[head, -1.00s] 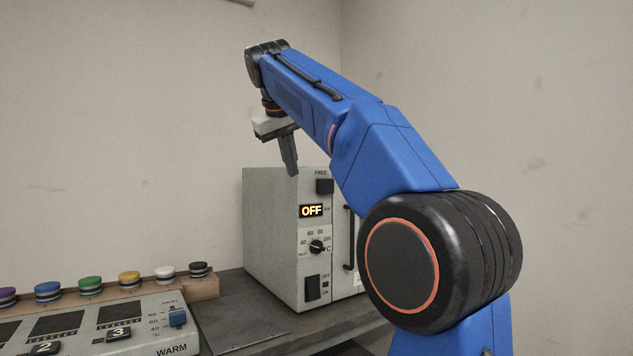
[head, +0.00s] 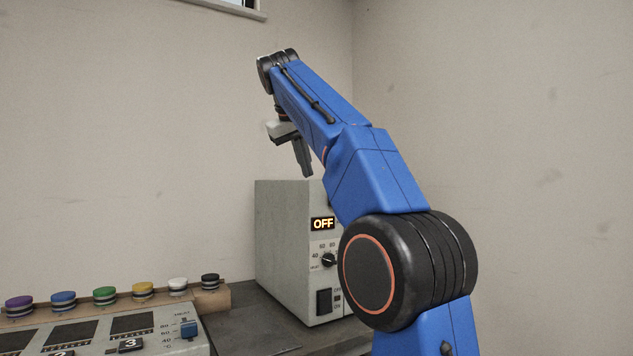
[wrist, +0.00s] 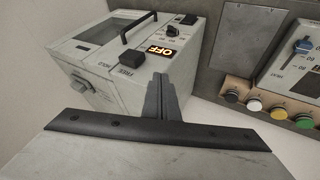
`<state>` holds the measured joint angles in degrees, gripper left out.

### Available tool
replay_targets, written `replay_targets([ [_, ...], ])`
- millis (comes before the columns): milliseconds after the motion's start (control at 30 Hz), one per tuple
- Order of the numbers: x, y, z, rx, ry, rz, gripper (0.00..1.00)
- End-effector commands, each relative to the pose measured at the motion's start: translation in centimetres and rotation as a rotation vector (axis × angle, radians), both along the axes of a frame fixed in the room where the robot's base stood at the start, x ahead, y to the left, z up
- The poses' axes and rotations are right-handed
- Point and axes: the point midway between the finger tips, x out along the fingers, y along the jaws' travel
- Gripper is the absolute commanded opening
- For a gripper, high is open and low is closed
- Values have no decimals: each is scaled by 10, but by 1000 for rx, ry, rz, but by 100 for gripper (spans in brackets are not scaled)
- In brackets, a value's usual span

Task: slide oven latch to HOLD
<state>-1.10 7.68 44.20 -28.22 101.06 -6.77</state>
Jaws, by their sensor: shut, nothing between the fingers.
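The oven is a pale grey box on the bench, in the head view (head: 282,245) and in the wrist view (wrist: 75,100). Its lit display (head: 323,224) reads OFF. The latch is a black block (wrist: 130,57) beside the word FREE in the wrist view; my arm hides it in the head view. My gripper (head: 307,172) is shut and empty, pointing down near the oven's upper front edge. In the wrist view its fingertips (wrist: 158,80) appear just right of the latch, apart from it in the picture; the depth gap is hard to judge.
The oven front also has a dial (head: 329,260), a black rocker switch (head: 324,301) and a door handle (wrist: 138,25). A control panel with a blue slider (head: 188,329) and a row of coloured buttons (head: 105,294) lies left of the oven in the head view.

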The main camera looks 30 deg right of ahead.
Motion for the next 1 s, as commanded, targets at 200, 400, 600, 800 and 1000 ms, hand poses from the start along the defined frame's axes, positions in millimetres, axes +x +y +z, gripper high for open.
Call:
replay_targets([
  [200,11,-15,-25,0,3,-2,0],
  [400,25,-31,-54,1,2,-2,0],
  [600,37,-50,-76,0,0,-4,0],
  [800,37,-72,-75,1,-1,-2,0],
  [1000,38,-82,-75,-1,0,-1,0],
])
